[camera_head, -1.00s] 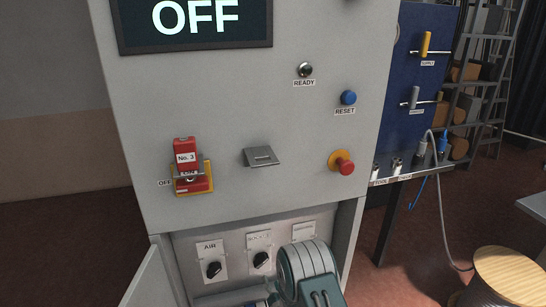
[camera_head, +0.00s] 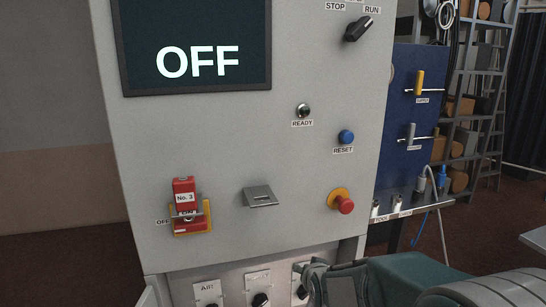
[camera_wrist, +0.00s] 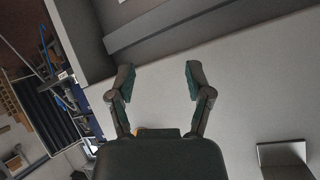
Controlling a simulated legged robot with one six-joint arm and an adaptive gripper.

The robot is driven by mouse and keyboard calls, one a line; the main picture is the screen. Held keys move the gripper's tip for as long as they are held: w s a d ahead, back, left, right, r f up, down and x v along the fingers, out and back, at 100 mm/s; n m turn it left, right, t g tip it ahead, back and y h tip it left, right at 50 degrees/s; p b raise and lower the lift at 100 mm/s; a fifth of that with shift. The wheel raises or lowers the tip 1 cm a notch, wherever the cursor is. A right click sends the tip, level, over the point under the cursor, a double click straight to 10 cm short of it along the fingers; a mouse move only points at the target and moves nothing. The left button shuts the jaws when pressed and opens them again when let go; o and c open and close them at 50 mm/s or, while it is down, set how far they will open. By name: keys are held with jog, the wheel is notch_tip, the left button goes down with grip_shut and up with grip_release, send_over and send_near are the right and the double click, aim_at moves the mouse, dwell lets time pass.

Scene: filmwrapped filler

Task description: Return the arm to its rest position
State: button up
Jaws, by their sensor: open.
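My gripper shows in the wrist view (camera_wrist: 158,82) with its two fingers spread wide and nothing between them. A plain grey panel surface lies beyond the fingers. In the head view, parts of my arm fill the lower right, in front of the lower part of the grey cabinet (camera_head: 240,140). The fingertips cannot be told clearly there. The arm hides part of the lower recess with its black knobs (camera_head: 261,300).
A blue tool board (camera_head: 400,150) and shelving (camera_head: 475,110) stand to the right.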

jog(key=s+d+r+n+g, duration=0.1)
jog(key=s+d+r+g, duration=0.1)
jog(key=s, duration=1.3)
jog(key=s+d+r+n+g+h, duration=0.1)
jog(key=s+d+r+g, duration=0.2)
jog(key=s, duration=1.2)
notch_tip(320, 180, up, 4)
jog(key=shift+d+f+n+g, duration=0.3)
jog(key=shift+d+n, duration=0.1)
jog(key=shift+d, duration=0.45)
jog(key=shift+w, duration=0.1)
jog(key=shift+c, duration=0.6)
